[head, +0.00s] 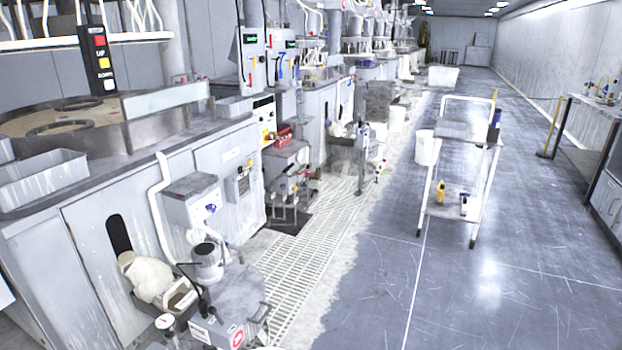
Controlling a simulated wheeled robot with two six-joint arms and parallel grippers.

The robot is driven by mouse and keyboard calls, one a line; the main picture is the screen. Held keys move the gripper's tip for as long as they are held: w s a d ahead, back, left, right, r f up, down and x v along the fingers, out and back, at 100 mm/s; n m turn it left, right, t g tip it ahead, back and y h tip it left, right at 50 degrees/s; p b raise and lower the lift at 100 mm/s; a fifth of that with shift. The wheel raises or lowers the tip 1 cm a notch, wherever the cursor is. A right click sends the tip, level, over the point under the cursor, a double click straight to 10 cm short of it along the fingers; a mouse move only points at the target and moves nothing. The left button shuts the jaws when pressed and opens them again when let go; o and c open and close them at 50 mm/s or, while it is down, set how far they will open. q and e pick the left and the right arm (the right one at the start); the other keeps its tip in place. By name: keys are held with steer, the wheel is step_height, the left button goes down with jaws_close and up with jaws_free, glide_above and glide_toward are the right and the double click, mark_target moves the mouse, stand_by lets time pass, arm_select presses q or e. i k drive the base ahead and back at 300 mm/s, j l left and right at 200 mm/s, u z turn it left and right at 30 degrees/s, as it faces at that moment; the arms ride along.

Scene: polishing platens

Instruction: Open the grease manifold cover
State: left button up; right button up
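No grease manifold cover can be made out for certain from here. A grey box with a blue round mark (192,200) is fixed to the side of the near polishing machine (95,235). A smaller panel with a yellow part (240,182) sits to its right. Farther back, a grey unit with red parts on top (286,150) stands beside the machine row; its details are too small to tell. Neither of my grippers is in view.
A drum-like vessel with a motor (236,300) stands at the near machine's foot. A grating (300,270) runs along the machines. A white cart (462,150) with bottles and a white bucket (426,148) stand in the aisle. The grey floor (500,300) in front is clear.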

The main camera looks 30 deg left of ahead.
mark_target(193, 184)
steer(key=i+l+z, duration=0.25)
steer(key=i, duration=0.25)
steer(key=i+l+z, duration=0.25)
steer(key=i, duration=0.25)
steer(key=i+j+u, duration=0.2)
steer(key=i+u, duration=0.15)
steer(key=i, duration=0.3)
steer(key=i+u, duration=0.4)
steer(key=i, duration=0.25)
steer(key=i+l+u, duration=0.2)
steer(key=i+u, duration=0.15)
steer(key=i, duration=0.3)
steer(key=i+j+u, duration=0.35)
steer(key=i, duration=0.45)
steer(key=i+u, duration=0.35)
steer(key=i, duration=0.4)
steer(key=i+l+u, duration=0.2)
steer(key=i+u, duration=0.15)
steer(key=i, duration=0.45)
steer(key=i+u, duration=0.2)
steer(key=i, duration=0.2)
steer(key=i+l+u, duration=0.2)
steer(key=i, duration=0.25)
steer(key=i+l+u, duration=0.15)
steer(key=i, duration=0.25)
steer(key=i+l+u, duration=0.2)
steer(key=i, duration=0.2)
steer(key=u, duration=2.25)
